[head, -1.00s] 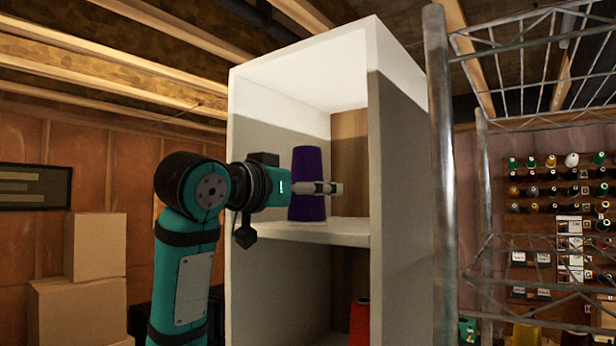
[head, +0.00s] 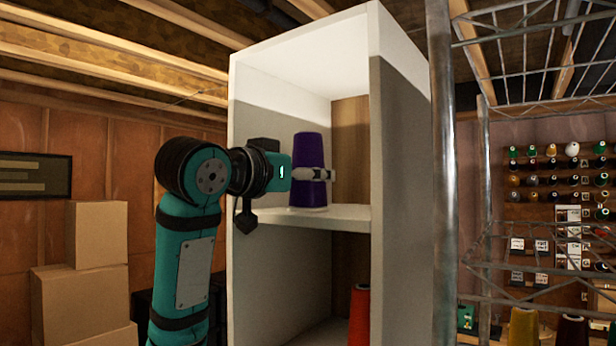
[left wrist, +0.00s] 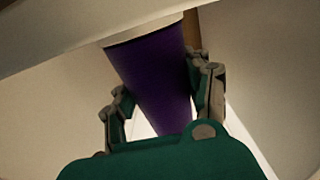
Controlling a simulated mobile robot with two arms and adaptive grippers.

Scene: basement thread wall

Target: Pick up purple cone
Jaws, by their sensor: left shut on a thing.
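The purple cone (head: 308,150) stands upright on the upper shelf of a tall white and grey cabinet in the head view. My left gripper (head: 312,175) reaches in from the left and is shut on the cone at its lower half. The left wrist view shows the cone (left wrist: 152,75) between the two fingers of my left gripper (left wrist: 165,100), one on each side. The cone's base looks level with the shelf; whether it still touches is hard to tell. My right gripper does not show.
The cabinet's upper shelf (head: 345,214) bears the cone, and the side wall (head: 400,190) stands to its right. A red cone (head: 359,315) is on the level below. A metal rack (head: 443,170) stands at right. Cardboard boxes (head: 98,235) are stacked at left.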

